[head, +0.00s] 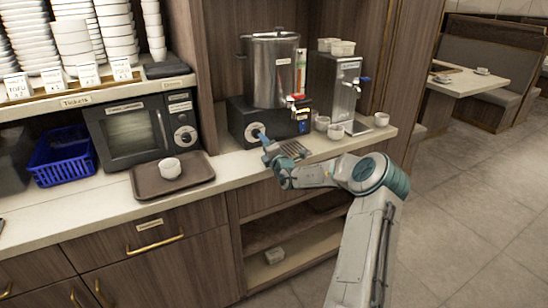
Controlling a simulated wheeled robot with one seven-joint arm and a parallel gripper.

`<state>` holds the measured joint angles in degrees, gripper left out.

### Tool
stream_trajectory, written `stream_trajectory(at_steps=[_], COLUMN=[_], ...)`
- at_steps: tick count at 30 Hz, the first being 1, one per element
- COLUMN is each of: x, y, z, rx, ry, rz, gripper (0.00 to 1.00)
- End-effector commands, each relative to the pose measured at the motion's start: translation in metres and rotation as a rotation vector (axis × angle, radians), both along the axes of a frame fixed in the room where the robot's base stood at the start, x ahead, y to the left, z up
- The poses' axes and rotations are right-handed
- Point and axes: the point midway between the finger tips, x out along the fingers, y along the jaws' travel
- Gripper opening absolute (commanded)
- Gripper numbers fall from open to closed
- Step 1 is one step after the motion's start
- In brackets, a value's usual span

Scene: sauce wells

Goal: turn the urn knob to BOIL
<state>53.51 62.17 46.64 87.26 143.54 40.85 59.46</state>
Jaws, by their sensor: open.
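The urn is a tall steel cylinder (274,72) on a black base (238,118), standing on the counter in the head view. Its knob (250,131) is a round pale dial on the left of the base's front. I cannot tell whether the fingers touch the knob. The knob's setting and any BOIL mark are too small to read. The gripper is open, and I see nothing held in it.
A drip grate (294,149) lies below the urn's red-handled tap (294,99). A steel dispenser (335,90) and several white cups stand to the right. A microwave (140,130) and a brown tray (198,178) with a white cup (170,168) are left.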

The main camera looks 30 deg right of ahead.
Motion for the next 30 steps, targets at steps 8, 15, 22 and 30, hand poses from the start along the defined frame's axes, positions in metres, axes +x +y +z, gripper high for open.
stream_trajectory(at_steps=[8, 15, 22, 30], x=[-0.046, -0.07, -0.075, -0.074], y=[-0.001, 0.0, 0.0, 0.0], z=[-0.004, -0.006, -0.005, -0.005], rx=[-0.002, 0.0, 0.0, 0.0], ry=[0.002, 0.002, 0.001, 0.001], rz=[-0.002, -0.001, -0.001, -0.001], gripper=[0.55, 0.55, 0.55, 0.55])
